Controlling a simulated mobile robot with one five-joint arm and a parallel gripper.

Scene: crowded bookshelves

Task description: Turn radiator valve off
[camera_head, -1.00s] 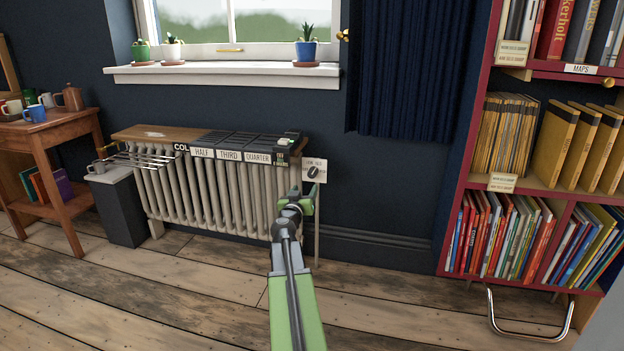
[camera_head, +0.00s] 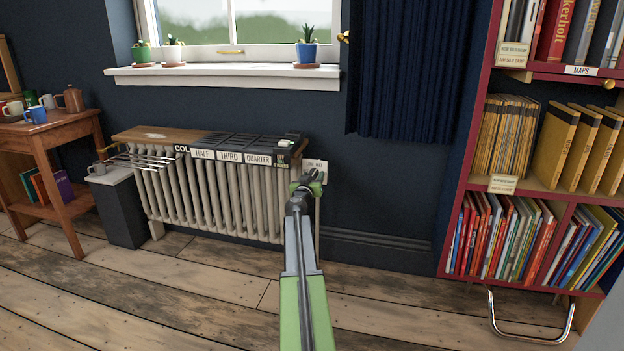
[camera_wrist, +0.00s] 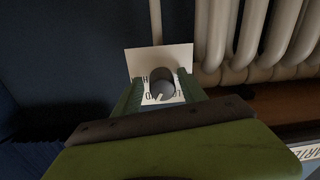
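The radiator valve is a dark grey round knob (camera_wrist: 162,83) on a white plate (camera_head: 319,167) at the radiator's right end. In the head view my gripper (camera_head: 308,184) is in front of the plate and hides the knob and most of the lettering. In the wrist view the knob shows between the two green fingers (camera_wrist: 161,93), one on each side, with white plate visible beside it. The fingers look open around the knob; contact is unclear. Partly hidden letters surround the knob, and its exact setting is hard to read.
The white radiator (camera_head: 215,200) stands left of the plate, with a shelf and labelled dark grilles (camera_head: 240,143) on top. A blue curtain (camera_head: 410,70) and a red bookshelf (camera_head: 455,215) are to the right. The wooden floor (camera_head: 200,300) in front is clear.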

